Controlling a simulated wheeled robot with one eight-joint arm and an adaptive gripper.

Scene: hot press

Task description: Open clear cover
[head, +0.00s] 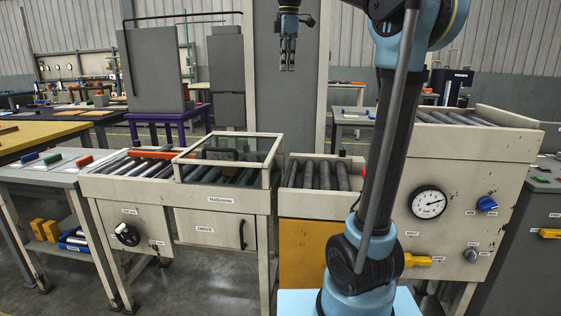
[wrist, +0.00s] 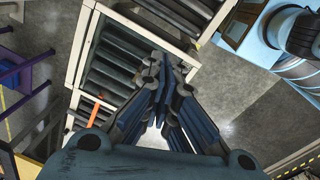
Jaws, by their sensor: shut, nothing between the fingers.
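The clear cover (head: 228,151) is a see-through box with an off-white frame. It sits over the rollers of the left roller table in the head view, and it looks closed. A dark object shows through it. My gripper (head: 288,68) hangs in the air above and behind the cover, slightly to its right, fingers pointing down. Its fingers are together and empty. In the wrist view my gripper (wrist: 172,72) reaches toward framed rollers below. I cannot clearly tell the clear panels apart there.
An orange bar (head: 152,155) lies on the rollers left of the cover, and shows in the wrist view (wrist: 97,112). A drawer handle (head: 242,235) and a black handwheel (head: 127,235) are on the front. A gauge panel (head: 428,203) stands right. A grey column (head: 287,100) rises behind.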

